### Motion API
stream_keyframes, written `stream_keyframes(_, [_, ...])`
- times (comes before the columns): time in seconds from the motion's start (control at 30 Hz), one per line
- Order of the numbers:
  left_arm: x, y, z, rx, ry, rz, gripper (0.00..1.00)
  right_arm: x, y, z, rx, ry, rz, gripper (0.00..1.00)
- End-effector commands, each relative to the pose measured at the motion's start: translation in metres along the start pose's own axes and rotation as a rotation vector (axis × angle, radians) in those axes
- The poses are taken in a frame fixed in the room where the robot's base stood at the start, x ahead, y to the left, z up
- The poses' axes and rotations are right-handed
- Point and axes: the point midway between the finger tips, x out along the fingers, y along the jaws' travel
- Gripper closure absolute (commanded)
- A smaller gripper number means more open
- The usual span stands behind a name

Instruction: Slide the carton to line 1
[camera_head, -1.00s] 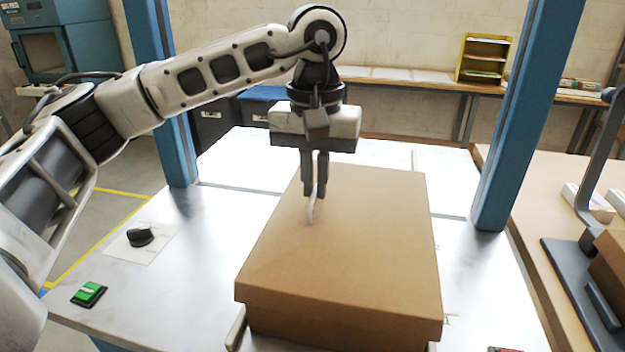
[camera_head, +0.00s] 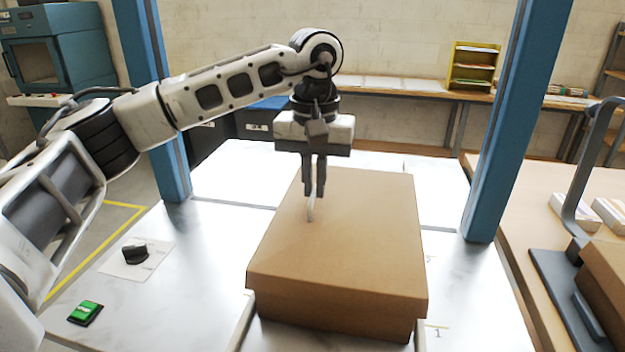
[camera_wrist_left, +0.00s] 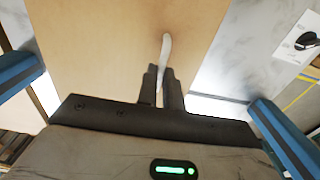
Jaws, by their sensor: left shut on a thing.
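A short line marked 1 (camera_head: 437,331) lies right of the carton's near right corner. My right gripper is not in view.
Blue posts stand left (camera_head: 158,110) and right (camera_head: 510,120) of the carton. The tabletop behind the carton is clear.

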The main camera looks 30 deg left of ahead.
Motion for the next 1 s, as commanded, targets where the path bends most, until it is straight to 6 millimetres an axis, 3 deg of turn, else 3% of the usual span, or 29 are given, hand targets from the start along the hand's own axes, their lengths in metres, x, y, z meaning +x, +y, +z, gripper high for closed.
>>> stream_keyframes(0.9, [-0.002, 0.000, -0.046, -0.001, 0.000, 0.000, 1.00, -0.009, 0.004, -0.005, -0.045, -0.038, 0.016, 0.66])
stream_keyframes(1.0, [0.000, 0.000, -0.046, 0.000, 0.000, 0.000, 0.70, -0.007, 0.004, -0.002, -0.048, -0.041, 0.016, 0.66])
